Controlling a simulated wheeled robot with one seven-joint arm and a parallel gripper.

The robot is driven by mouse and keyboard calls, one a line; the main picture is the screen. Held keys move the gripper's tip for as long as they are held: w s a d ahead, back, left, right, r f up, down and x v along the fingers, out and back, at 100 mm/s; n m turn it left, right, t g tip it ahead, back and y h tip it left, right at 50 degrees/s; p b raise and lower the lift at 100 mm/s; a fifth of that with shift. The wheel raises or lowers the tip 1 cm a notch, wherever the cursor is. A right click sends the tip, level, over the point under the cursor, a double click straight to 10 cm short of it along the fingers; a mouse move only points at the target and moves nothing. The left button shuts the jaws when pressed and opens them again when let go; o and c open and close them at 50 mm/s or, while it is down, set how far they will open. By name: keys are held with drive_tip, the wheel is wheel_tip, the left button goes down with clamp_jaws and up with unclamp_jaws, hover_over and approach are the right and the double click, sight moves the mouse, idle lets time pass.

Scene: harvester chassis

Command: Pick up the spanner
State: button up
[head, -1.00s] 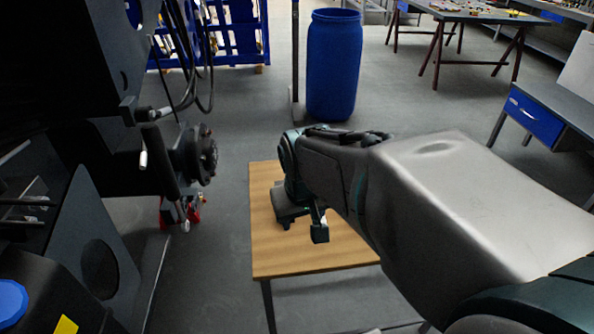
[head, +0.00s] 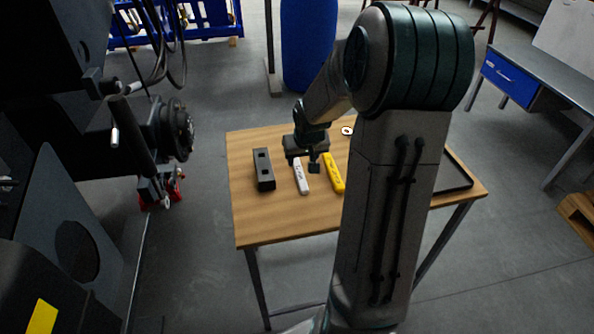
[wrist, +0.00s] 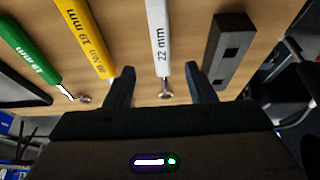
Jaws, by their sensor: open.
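Several long-handled tools lie on the wooden table; I cannot tell which one the task calls the spanner. The white tool (wrist: 160,38), marked 22 mm, has a metal end between my fingers in the wrist view; its handle (head: 301,175) shows in the head view. The yellow tool (wrist: 86,35), marked 19 mm, lies left of it and also shows in the head view (head: 333,173). A green tool (wrist: 30,55), marked 19 mm, lies further left. My gripper (wrist: 159,70) is open and empty, above the white tool's end; it also shows in the head view (head: 303,164).
A dark block with square holes (head: 263,170) lies left of the white tool on the table (head: 275,228). My arm hides part of the table. A black tray (head: 455,175) sits at the right. Dark machinery (head: 70,225) stands left, a blue barrel (head: 306,45) behind.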

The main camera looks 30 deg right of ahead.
sight(299, 171)
drive_tip(key=x, duration=0.3)
drive_tip(key=shift+b+x, duration=0.4)
drive_tip(key=shift+x, duration=2.2)
drive_tip(key=shift+a+f, duration=0.15)
drive_tip(key=shift+f, duration=0.05)
clamp_jaws()
